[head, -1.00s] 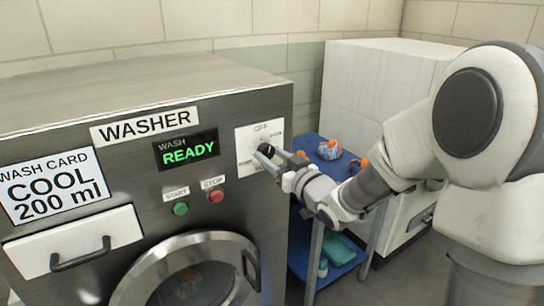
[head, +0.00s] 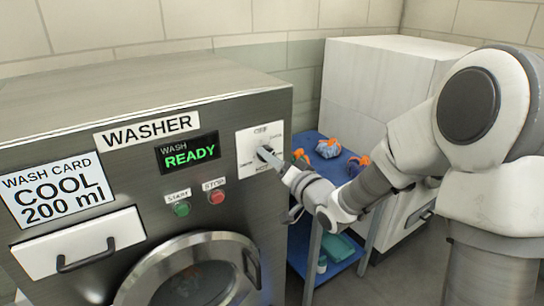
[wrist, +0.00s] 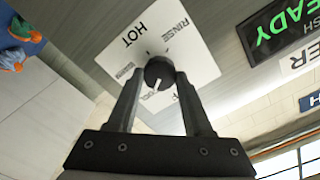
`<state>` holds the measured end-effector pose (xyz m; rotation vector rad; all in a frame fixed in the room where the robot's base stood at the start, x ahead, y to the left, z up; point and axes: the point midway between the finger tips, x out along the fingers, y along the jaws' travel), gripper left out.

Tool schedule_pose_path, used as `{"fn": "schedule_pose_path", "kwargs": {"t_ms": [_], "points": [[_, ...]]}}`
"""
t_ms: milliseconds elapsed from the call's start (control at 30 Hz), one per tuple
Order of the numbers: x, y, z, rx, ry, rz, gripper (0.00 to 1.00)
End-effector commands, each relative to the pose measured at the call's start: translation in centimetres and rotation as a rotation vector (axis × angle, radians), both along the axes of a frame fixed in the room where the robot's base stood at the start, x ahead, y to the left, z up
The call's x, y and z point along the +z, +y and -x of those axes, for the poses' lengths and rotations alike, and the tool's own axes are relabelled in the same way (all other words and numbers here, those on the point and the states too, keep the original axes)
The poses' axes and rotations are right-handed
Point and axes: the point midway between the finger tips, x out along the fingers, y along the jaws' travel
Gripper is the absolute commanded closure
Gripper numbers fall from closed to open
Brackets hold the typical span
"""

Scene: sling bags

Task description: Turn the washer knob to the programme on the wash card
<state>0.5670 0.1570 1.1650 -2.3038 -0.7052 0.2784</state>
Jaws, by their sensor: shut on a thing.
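The washer's knob (head: 264,153) is a round dark dial on a white plate (head: 247,140). My gripper (head: 271,159) is shut on it from the right. In the wrist view, the knob (wrist: 159,72) sits between the two fingertips, which touch its sides. A white pointer mark on it points down and slightly left in that view, toward a label partly hidden by the fingers. HOT and RINSE read clearly on the plate there; other labels are small or blurred. The wash card (head: 56,190) reads COOL, 200 ml.
The washer display (head: 189,152) reads WASH READY. The green start button (head: 181,209) and red stop button (head: 217,197) sit below it. A blue cart (head: 342,172) with orange-and-blue items stands at right, before a white cabinet (head: 380,80).

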Motion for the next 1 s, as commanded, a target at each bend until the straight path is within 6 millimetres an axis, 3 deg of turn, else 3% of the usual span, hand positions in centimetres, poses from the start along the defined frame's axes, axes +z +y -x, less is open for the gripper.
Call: {"fn": "schedule_pose_path", "kwargs": {"t_ms": [567,600,767,1000], "points": [[0.12,0.02,-0.06,-0.001,0.017,-0.031,1.00],[0.12,0.02,-0.06,-0.001,0.017,-0.031,0.48],[0.09,0.02,-0.04,0.000,0.017,-0.031,0.19],[0.04,0.01,-0.02,0.000,0.018,-0.030,0.19]]}}
